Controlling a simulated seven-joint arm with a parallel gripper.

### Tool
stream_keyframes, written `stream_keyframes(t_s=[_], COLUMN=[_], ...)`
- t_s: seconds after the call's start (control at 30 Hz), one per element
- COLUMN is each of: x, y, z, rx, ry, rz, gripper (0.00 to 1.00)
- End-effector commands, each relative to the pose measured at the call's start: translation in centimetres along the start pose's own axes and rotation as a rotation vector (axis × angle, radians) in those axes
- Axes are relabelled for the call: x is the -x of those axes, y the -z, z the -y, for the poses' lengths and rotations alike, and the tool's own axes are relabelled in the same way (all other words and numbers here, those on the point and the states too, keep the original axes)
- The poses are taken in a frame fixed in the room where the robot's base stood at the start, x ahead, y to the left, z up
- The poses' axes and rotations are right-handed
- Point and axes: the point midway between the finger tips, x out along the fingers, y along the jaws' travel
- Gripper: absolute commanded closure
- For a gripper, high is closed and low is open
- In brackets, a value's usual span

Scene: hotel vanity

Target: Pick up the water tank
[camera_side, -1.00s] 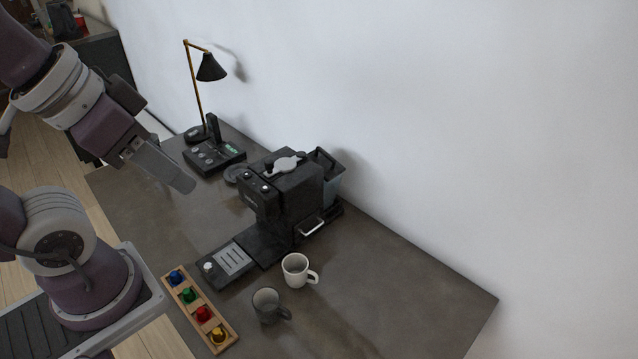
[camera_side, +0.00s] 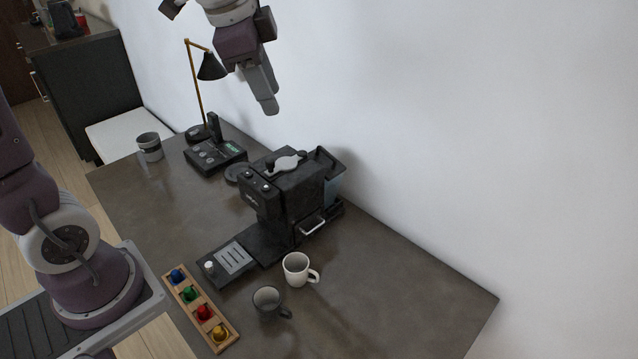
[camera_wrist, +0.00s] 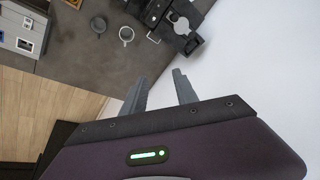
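The water tank (camera_side: 334,188) is a bluish translucent box with a dark top at the back of the black coffee machine (camera_side: 290,196), on the side near the wall. The machine hides part of it. My gripper (camera_side: 268,108) is in the air above and to the left of the machine, pointing down, touching nothing. In the wrist view, my gripper's two fingers (camera_wrist: 158,82) are apart with nothing between them, and the coffee machine (camera_wrist: 172,18) shows at the top.
A white mug (camera_side: 296,268) and a grey mug (camera_side: 267,303) stand in front of the machine. A wooden capsule tray (camera_side: 213,330) lies at the front left. A lamp (camera_side: 212,66), a scale (camera_side: 214,154) and a canister (camera_side: 149,147) stand farther back. The right tabletop is clear.

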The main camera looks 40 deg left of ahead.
Motion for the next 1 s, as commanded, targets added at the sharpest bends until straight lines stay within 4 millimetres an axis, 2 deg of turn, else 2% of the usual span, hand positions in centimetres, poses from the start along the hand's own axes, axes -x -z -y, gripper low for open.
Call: stream_keyframes(t_s=[0.03, 0.1, 0.2, 0.3, 0.33, 0.4, 0.5, 0.67, 0.8, 0.9, 1.0], x=[-2.9, -7.1, -13.5, -18.7, -19.9, -21.7, -23.2, -25.5, -28.2, -29.4, -29.7], y=[1.4, 2.8, 3.4, 3.0, 2.8, 2.5, 2.3, 2.3, 2.5, 2.4, 2.4], z=[3.1, 7.1, 11.5, 14.2, 14.7, 15.4, 15.7, 15.3, 14.9, 14.8, 14.7], rx=[-0.119, -0.314, -0.560, -0.739, -0.778, -0.843, -0.880, -0.884, -0.883, -0.882, -0.881], ry=[-0.028, -0.062, -0.109, -0.144, -0.152, -0.164, -0.171, -0.172, -0.172, -0.170, -0.169], rz=[0.025, 0.042, 0.048, 0.043, 0.041, 0.035, 0.032, 0.032, 0.033, 0.032, 0.032], gripper=[0.65, 0.65, 0.65, 0.65, 0.65, 0.65, 0.65, 0.65, 0.65, 0.65, 0.65])
